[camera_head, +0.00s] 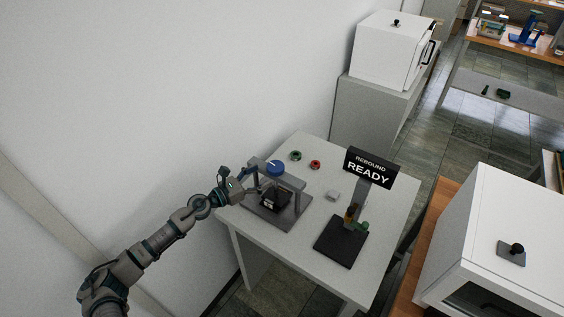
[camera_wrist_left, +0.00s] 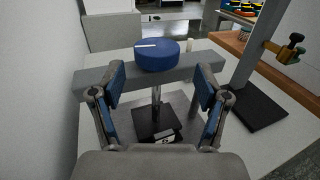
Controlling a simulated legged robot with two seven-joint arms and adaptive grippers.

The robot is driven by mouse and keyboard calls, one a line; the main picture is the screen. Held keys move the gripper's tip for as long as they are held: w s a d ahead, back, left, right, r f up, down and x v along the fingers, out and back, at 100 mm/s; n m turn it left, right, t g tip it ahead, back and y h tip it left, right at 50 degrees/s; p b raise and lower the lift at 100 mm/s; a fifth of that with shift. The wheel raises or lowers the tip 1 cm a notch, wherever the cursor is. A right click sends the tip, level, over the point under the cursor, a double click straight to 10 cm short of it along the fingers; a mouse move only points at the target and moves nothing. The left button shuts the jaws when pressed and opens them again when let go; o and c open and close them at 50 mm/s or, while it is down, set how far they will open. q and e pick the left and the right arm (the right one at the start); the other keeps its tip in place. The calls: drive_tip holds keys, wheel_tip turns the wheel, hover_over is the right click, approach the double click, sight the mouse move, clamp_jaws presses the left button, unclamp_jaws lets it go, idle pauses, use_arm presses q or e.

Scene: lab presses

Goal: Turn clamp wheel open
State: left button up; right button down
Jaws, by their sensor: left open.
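The blue clamp wheel (camera_head: 275,168) sits on top of the crossbar of a grey press frame (camera_head: 291,182) on the white table. In the left wrist view the wheel (camera_wrist_left: 157,55) is a round blue disc with a white mark on its top. A screw shaft (camera_wrist_left: 156,95) runs down below the crossbar to a dark block (camera_wrist_left: 155,122) on the base. My left gripper (camera_head: 252,189) is beside the frame, left of the wheel. In the left wrist view its fingers (camera_wrist_left: 161,82) are spread apart, with the wheel beyond them and nothing between the pads. My right gripper is not seen.
A sign reading "REBOUND READY" (camera_head: 370,168) stands on the table (camera_head: 398,205) behind a dark-based stand (camera_head: 339,241). A green button (camera_head: 295,155) and a red button (camera_head: 315,164) lie behind the press. A wall borders the left side.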

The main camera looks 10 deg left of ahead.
sight(282, 163)
use_arm(q)
drive_tip(key=x, duration=0.4)
drive_tip(key=shift+w+d+r+p, duration=0.1)
drive_tip(key=shift+d+r+p, duration=0.05)
drive_tip(key=shift+d+p, duration=0.2)
drive_tip(key=w, duration=0.2)
drive_tip(key=w+d, duration=0.1)
drive_tip(key=shift+w+f, duration=0.1)
drive_tip(key=shift+f, duration=0.2)
drive_tip(key=shift+w+d, duration=0.1)
drive_tip(key=shift+w, duration=0.3)
drive_tip(key=shift+d, duration=0.9)
drive_tip(key=c, duration=0.7)
drive_tip(key=shift+w, duration=0.1)
drive_tip(key=c, duration=0.3)
drive_tip(key=shift+a+f, duration=0.15)
drive_tip(key=shift+a, duration=0.15)
drive_tip(key=shift+c, duration=0.2)
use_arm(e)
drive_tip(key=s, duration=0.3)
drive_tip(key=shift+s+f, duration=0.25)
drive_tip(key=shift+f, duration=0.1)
